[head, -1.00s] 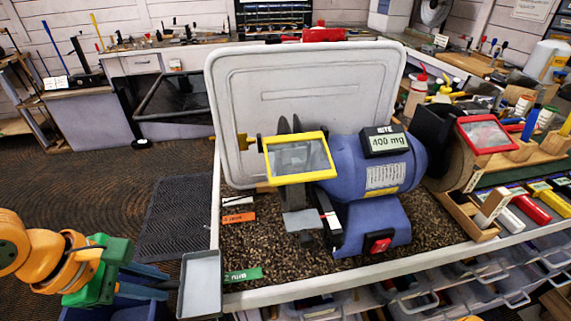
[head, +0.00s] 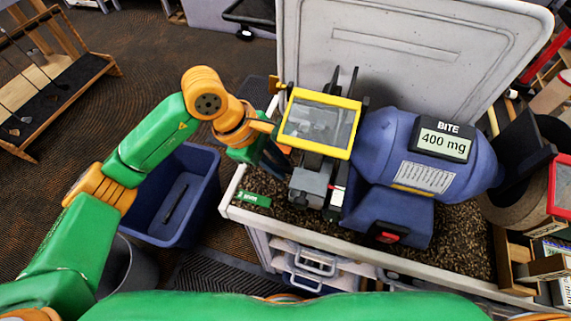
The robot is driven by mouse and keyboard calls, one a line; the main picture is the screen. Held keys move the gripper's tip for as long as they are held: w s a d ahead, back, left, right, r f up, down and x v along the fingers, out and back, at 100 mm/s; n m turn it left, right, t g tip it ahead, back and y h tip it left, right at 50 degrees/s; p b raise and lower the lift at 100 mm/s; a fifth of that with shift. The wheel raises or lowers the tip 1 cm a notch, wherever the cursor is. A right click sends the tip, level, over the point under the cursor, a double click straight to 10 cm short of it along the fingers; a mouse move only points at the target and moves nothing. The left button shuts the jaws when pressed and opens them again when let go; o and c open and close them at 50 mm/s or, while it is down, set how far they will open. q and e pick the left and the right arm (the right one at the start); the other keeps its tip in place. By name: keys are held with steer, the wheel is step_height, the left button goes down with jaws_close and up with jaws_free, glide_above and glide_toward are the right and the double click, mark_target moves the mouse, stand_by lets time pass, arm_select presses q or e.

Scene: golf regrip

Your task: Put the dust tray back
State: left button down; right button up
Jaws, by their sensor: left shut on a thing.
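The blue bench grinder (head: 420,150) stands on the speckled bench mat, with a yellow-framed shield (head: 320,123) over its left wheel. My left gripper (head: 276,158) is at the grinder's left side, close to the wheel below the shield. It is shut on the dust tray, a shallow grey metal tray. A grey boxy part (head: 309,186) shows below the shield in front of the wheel; I cannot tell how much of it is tray and how much is tool rest. The fingertips are partly hidden by the shield and wheel. My right gripper is not in view.
The green label (head: 253,199) lies at the bench's front left corner. A large white panel (head: 400,50) stands behind the grinder. A blue bin (head: 183,200) is on the floor left of the bench. Wooden blocks and a second wheel crowd the right.

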arm_select(q)
step_height(320, 180, down, 2)
steer(key=shift+s+f+b, duration=0.15)
steer(key=shift+f+b, duration=0.05)
steer(key=shift+b, duration=0.15)
steer(key=shift+w+a, duration=0.2)
steer(key=shift+w, duration=0.05)
steer(key=shift+d+f, duration=0.15)
steer(key=shift+d, duration=0.05)
steer(key=c, duration=0.8)
jaws_free()
steer(key=shift+s, duration=0.1)
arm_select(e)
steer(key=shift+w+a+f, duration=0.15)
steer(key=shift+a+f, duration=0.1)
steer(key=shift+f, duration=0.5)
arm_select(q)
steer(key=shift+r+p, duration=0.3)
steer(key=shift+r, duration=0.05)
steer(key=b+v, duration=0.2)
steer(key=v, duration=0.9)
steer(key=shift+a+r, duration=0.25)
steer(key=shift+r, duration=0.1)
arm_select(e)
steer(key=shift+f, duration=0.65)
